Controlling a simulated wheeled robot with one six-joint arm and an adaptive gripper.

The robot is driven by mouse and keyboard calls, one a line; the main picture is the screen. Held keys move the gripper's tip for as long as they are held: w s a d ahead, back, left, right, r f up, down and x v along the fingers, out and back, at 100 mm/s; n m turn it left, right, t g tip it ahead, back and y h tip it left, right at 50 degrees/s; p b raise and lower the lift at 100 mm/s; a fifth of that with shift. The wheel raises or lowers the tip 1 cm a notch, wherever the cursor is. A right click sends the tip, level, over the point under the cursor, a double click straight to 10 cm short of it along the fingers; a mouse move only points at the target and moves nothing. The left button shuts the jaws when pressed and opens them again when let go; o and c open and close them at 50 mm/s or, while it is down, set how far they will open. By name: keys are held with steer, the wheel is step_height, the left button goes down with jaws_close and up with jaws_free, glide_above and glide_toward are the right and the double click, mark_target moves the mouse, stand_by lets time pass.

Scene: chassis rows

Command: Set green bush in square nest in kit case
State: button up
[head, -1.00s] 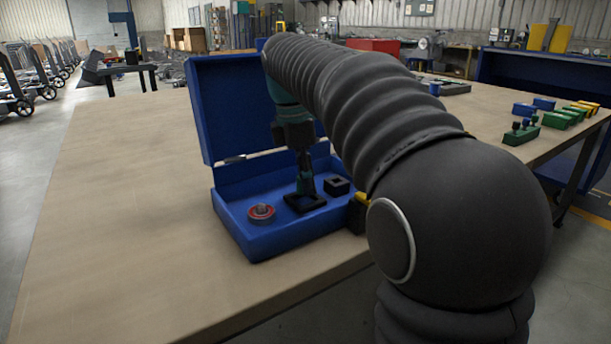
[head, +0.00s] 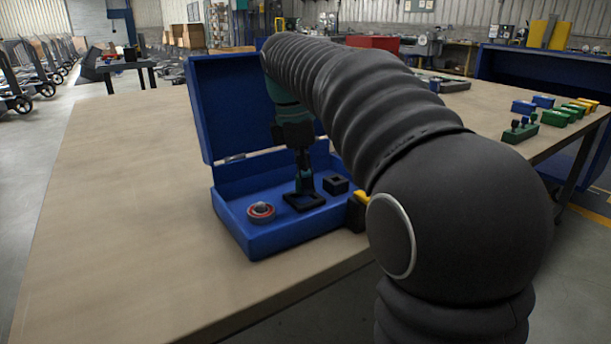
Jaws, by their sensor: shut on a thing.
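The open blue kit case (head: 310,232) stands on the bench with its lid raised at the back. A flat black square nest (head: 289,203) lies in the middle of its floor. My gripper (head: 304,182) points straight down into the case, just over this nest. It is shut on the small green bush, which looks dark and is mostly hidden between the fingers. I cannot tell whether the bush touches the nest or is just above it.
A red ring nest with a grey piece (head: 261,211) is at the case's left, and a smaller black block (head: 336,185) at its right. A yellow-and-black item (head: 358,211) is by the right wall. Bench left of the case is clear.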

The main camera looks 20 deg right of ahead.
steer(key=shift+f+b, duration=0.65)
steer(key=shift+f, duration=0.5)
steer(key=shift+s+f, duration=0.1)
steer(key=shift+f, duration=0.2)
steer(key=shift+c, duration=0.2)
steer(key=o, duration=1)
steer(key=shift+f, duration=0.15)
steer(key=shift+r, duration=0.25)
steer(key=r, duration=0.4)
steer(key=a+r, duration=0.1)
steer(key=r, duration=0.6)
steer(key=shift+w+a+r, duration=0.2)
steer(key=shift+a+r, duration=0.2)
